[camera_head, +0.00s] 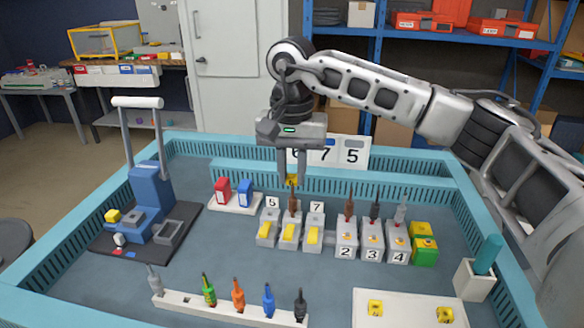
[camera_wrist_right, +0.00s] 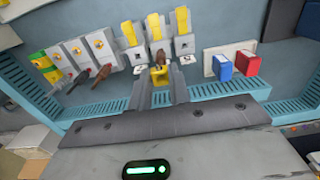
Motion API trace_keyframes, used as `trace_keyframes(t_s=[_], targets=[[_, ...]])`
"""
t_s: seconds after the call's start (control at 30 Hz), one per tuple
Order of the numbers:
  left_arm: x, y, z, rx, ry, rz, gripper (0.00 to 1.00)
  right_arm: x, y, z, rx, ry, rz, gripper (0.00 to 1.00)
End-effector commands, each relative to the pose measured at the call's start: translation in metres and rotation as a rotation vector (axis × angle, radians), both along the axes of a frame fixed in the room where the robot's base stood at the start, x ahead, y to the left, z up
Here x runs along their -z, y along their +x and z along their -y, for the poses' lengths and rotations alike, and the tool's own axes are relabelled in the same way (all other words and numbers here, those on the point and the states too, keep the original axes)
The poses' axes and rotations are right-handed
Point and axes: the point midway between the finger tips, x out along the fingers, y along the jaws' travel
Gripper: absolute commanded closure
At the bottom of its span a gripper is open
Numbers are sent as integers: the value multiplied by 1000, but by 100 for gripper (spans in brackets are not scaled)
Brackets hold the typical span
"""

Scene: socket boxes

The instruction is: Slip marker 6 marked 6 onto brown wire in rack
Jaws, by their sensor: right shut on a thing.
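My right gripper (camera_head: 292,178) is shut on a small yellow marker (camera_wrist_right: 160,74), which also shows between the fingertips in the head view (camera_head: 292,180). Any digit on the marker is too small to read. A brown wire (camera_head: 293,202) stands upright in the middle grey block (camera_head: 289,234), between the blocks labelled 5 and 7. The marker is right above the wire's tip in the head view. In the wrist view the brown wire (camera_wrist_right: 159,57) shows just beyond the marker; I cannot tell whether they touch. My left gripper is not in view.
Blocks 2, 3 and 4 (camera_head: 372,247) hold brown, dark and grey wires to the right. A white rail (camera_head: 225,310) with several coloured wires lies in front. Two yellow markers sit on a white plate (camera_head: 405,312). A blue press (camera_head: 150,200) stands left.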

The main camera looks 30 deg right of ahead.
Motion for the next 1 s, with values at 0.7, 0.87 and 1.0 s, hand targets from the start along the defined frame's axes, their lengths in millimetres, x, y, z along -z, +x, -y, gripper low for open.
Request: trace_keyframes(t_s=[0.7, 0.87, 1.0], targets=[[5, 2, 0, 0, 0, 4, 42, 9, 0, 0, 0, 0, 0, 92], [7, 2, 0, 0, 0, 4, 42, 12, 0, 0, 0, 0, 0, 92], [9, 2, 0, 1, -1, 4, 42, 15, 0, 0, 0, 0, 0, 92]])
